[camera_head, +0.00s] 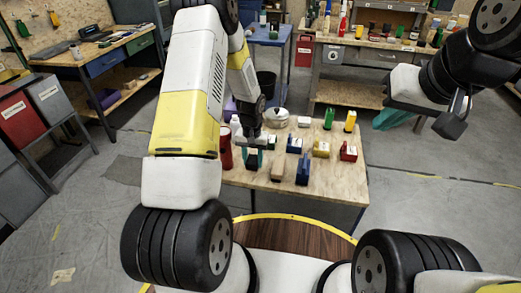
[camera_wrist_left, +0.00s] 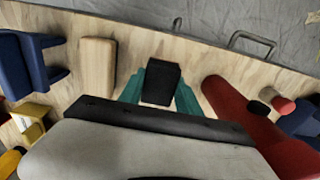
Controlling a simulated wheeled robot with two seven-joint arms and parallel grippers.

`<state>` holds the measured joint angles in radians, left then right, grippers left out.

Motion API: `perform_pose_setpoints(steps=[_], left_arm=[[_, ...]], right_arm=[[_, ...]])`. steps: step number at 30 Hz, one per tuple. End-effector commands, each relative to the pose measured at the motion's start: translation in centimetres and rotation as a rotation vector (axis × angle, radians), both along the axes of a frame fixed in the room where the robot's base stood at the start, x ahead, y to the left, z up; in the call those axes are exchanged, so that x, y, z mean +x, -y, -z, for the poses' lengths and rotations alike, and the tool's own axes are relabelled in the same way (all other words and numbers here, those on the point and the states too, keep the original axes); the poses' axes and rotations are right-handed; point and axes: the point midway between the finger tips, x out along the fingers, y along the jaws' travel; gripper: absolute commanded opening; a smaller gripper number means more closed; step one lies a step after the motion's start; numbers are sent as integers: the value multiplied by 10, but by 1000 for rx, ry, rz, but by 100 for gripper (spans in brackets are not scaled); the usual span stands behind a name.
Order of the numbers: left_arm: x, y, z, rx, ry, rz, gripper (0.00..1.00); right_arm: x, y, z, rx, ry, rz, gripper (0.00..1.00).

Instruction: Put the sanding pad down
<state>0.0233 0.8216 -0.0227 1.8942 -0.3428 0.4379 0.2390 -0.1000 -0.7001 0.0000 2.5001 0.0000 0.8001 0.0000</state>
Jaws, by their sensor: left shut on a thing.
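The sanding pad appears as a small black block (camera_wrist_left: 160,82) between the teal fingers of my left gripper (camera_wrist_left: 158,90) in the left wrist view. The left gripper is shut on it. In the head view the left gripper (camera_head: 253,155) is over the near left part of the wooden table (camera_head: 240,176), with the dark pad (camera_head: 252,163) partly hidden between its fingers. I cannot tell whether the pad touches the tabletop. My right gripper (camera_head: 392,117) is at the right, away from the table; its teal fingers are partly hidden by the hand, so its opening is unclear.
A tan block (camera_head: 278,168) and a blue tool (camera_head: 303,170) stand right of the left gripper. A red cylinder (camera_head: 226,147) stands close on its left. Bare wood shows between items.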

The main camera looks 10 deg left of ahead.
Motion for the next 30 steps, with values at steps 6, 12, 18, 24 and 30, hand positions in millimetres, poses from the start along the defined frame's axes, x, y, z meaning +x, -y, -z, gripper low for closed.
perform_pose_setpoints(steps=[6, 12, 18, 24, 30], left_arm=[[-3, 1, 33, 0, -6, 1, 2], [-3, 1, 33, 0, -3, 0, 2], [-3, 1, 36, 0, -3, 0, 50], [-3, 1, 36, 0, -4, 0, 62], [-3, 1, 34, 0, -3, 0, 62]], right_arm=[[0, 0, 0, 0, 0, 0, 0], [0, 0, 0, 0, 0, 0, 0], [0, 0, 0, 0, 0, 0, 0], [0, 0, 0, 0, 0, 0, 0], [0, 0, 0, 0, 0, 0, 0]])
